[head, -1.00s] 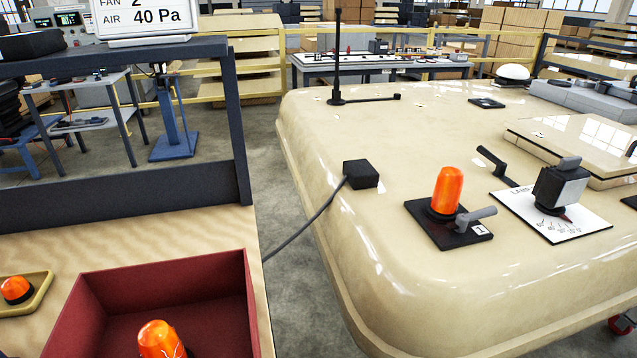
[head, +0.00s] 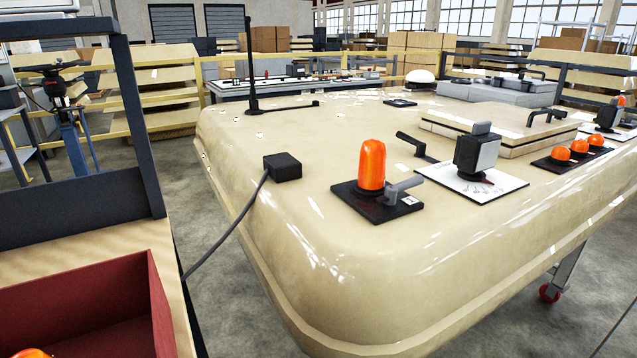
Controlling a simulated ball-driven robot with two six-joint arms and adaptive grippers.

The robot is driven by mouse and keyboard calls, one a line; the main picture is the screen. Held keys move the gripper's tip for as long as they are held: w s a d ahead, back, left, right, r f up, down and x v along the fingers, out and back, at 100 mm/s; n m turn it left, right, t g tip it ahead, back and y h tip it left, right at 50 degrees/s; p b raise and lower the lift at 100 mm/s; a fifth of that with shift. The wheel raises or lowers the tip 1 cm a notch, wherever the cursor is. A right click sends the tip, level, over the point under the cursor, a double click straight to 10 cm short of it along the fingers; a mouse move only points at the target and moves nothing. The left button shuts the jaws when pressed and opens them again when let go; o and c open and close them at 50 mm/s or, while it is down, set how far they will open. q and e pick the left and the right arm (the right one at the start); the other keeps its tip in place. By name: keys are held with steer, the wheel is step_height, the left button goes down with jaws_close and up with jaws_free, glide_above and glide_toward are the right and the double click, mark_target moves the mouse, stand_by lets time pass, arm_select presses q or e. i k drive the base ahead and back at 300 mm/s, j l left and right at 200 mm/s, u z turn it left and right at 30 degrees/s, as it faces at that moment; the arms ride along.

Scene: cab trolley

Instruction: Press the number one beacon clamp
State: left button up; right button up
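The number one beacon clamp (head: 402,190) is a grey lever on a black base plate (head: 345,190) near the front of the cream cab roof. It sits at the right foot of an upright orange beacon (head: 371,165), which stands on the same plate. The lever slants up to the right; I cannot tell whether it touches the beacon's foot. The number label on the plate is too small to read clearly now. Neither of my grippers is in the head view.
A black box (head: 283,166) with a cable sits left of the beacon. A lamp unit (head: 476,152) on a white card stands to the right, by a black handle (head: 416,146). A red bin (head: 85,310) is at lower left. The roof's front (head: 400,265) is clear.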

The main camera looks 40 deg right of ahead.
mark_target(389, 198)
steer(key=z, duration=1.5)
